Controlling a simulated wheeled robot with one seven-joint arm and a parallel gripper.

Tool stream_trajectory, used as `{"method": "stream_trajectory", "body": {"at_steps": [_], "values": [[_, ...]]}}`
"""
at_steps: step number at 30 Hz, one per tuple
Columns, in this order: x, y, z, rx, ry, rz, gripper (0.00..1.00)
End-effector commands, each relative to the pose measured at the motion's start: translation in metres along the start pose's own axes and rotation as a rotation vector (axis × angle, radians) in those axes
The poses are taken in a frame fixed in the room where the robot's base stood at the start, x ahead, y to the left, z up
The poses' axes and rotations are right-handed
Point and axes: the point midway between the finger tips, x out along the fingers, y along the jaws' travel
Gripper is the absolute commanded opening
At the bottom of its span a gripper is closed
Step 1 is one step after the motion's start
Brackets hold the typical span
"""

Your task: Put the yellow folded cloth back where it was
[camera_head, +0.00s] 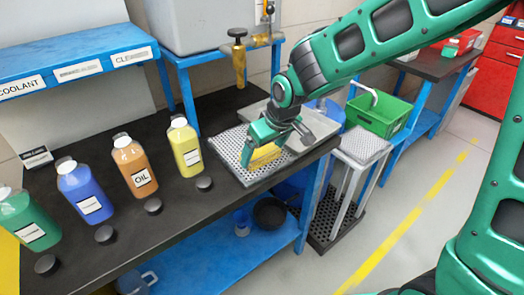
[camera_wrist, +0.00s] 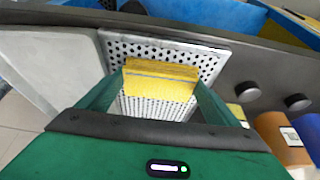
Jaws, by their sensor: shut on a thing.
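The yellow folded cloth (camera_head: 264,154) is between the fingers of my gripper (camera_head: 270,145), over a perforated metal tray (camera_head: 232,163) at the bench's right end. In the wrist view, the yellow folded cloth (camera_wrist: 160,80) sits between the two green fingertips of my gripper (camera_wrist: 160,92), which are shut on it. The perforated tray (camera_wrist: 213,60) shows behind and below the cloth. I cannot tell whether the cloth touches the tray. My gripper hides part of the cloth in the head view.
A green bottle (camera_head: 30,220), blue bottle (camera_head: 85,193), orange oil bottle (camera_head: 134,166) and yellow bottle (camera_head: 186,148) stand on the dark bench, with black caps in front. A brass tap (camera_head: 239,62) rises behind the tray. A green crate (camera_head: 378,115) stands to the right.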

Motion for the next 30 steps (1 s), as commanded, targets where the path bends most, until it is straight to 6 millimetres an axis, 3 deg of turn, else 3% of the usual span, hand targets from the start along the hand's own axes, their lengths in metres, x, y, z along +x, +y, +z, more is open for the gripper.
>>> {"method": "stream_trajectory", "body": {"at_steps": [1,3,14,20,30], "values": [[0.001,0.0,0.001,0.0,-0.001,0.0,0.88],[0.001,0.0,0.001,0.0,-0.001,0.0,1.0],[-0.004,0.0,-0.001,0.0,0.001,0.0,1.0],[-0.031,0.0,-0.002,-0.001,0.004,0.001,1.0],[-0.094,0.0,-0.001,0.0,0.003,0.001,1.0]]}}
